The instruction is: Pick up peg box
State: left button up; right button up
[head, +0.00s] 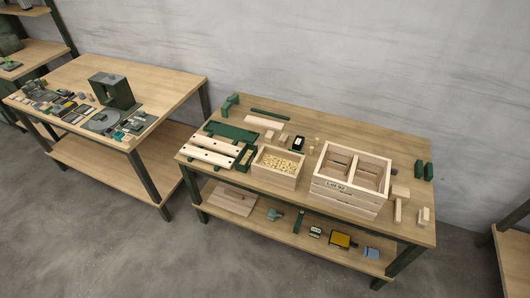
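The peg box (277,177) is a small open wooden box on the middle of the right-hand workbench. It is filled with several small pale pegs (281,161). It stands upright just left of a larger slatted wooden crate (345,199). A dark green part and pale wooden planks lie close on its left. Neither of my grippers is in the head view.
The right-hand workbench (375,133) also holds green clamps (424,170), small wooden blocks (398,211) and long planks (212,149). Its lower shelf bears tools and a yellow item (340,240). A second workbench (165,75) stands left across a floor gap.

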aim_at(243, 162)
jog(key=z, duration=0.05)
jog(key=i, duration=1.6)
jog(key=z, duration=0.25)
jog(key=k, duration=1.05)
jog(key=z, duration=0.75)
